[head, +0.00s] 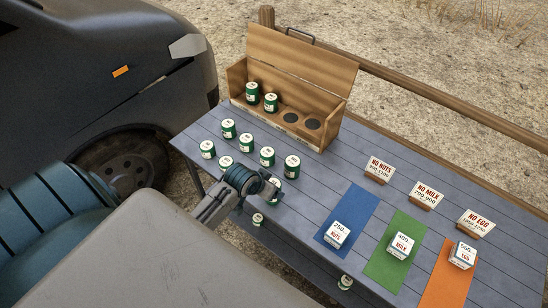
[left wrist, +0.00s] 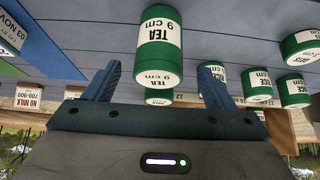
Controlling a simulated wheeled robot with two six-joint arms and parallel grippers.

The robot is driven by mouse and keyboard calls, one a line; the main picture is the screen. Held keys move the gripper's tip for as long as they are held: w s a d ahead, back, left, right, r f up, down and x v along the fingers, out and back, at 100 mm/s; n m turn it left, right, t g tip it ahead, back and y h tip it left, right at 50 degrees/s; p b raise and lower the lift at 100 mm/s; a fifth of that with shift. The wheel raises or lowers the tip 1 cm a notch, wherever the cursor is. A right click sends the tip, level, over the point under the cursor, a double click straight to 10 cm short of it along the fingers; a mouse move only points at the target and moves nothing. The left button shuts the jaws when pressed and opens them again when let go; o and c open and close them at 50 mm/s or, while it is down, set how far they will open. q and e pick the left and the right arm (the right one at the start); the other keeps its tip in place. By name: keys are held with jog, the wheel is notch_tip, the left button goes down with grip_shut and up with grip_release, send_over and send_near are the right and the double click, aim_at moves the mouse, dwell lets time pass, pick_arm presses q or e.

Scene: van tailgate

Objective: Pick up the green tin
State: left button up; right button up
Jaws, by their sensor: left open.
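Several green tins with white labels stand upright on the grey slatted table (head: 330,180), including one tin (head: 267,156) behind my left gripper and another (head: 292,166) to its right. My left gripper (head: 266,188) is open, beside a partly hidden green tin (head: 277,184). My right gripper is out of view.
An open wooden box (head: 320,72) holds two green tins (head: 271,102) beside empty round slots. Blue (head: 352,212), green (head: 407,225) and orange mats each bear a white carton. Sign cards (head: 378,171) stand behind them. A dark van (head: 100,85) stands at left.

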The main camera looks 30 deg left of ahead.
pick_arm(q)
jog(key=shift+w+f, duration=0.25)
jog(key=shift+f, duration=0.05)
jog(key=shift+w+d+f, duration=0.1)
jog(key=shift+d+f, duration=0.05)
jog(key=shift+w+d+f+p, duration=0.1)
jog(key=shift+w+f+p, duration=0.35)
jog(key=shift+p, duration=0.2)
jog(key=p+x, duration=0.1)
jog(key=x, duration=0.2)
jog(key=shift+f, duration=0.15)
jog(key=shift+w+f, duration=0.15)
jog(key=shift+f, duration=0.15)
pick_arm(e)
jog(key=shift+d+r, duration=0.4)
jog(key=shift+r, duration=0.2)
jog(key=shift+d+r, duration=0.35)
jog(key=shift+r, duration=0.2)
